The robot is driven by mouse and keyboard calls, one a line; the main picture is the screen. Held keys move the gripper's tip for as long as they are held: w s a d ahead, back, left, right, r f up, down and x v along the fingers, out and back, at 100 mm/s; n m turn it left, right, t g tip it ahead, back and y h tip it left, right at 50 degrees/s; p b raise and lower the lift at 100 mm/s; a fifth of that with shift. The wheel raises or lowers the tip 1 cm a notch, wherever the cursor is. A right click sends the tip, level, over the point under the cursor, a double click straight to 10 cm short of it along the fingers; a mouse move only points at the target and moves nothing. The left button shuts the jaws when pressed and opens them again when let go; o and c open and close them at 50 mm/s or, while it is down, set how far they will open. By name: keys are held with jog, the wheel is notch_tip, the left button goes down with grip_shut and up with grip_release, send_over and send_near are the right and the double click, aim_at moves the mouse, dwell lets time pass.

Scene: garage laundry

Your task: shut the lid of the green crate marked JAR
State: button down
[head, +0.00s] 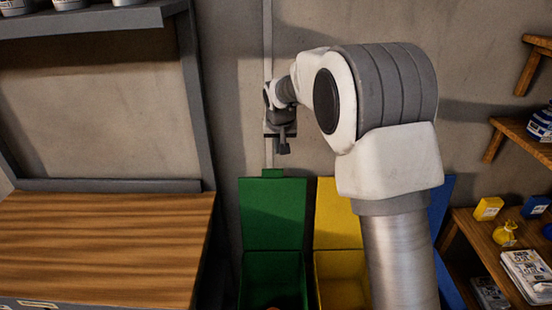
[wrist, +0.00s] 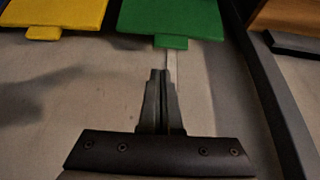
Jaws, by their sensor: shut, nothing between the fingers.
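The green crate (head: 245,284) stands on the floor by the wall, and its green lid (head: 273,212) is open, raised against the wall. A small tab sits at the lid's top edge. No JAR mark is readable from here. In the wrist view the green lid (wrist: 172,18) shows at the top, with its tab just beyond my fingertips. My gripper (head: 283,148) is above the lid, near the wall, and apart from it. In the wrist view my gripper (wrist: 157,75) is shut and empty.
A yellow crate (head: 340,275) with its lid raised stands right of the green one, and a blue lid (head: 440,205) is partly behind my arm. A wooden worktop (head: 100,245) is on the left. Shelves (head: 525,130) with several items are on the right.

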jog(key=x, duration=1.2)
jog(key=shift+w+a+r, duration=0.1)
jog(key=shift+w+a, duration=0.05)
jog(key=shift+a, duration=0.25)
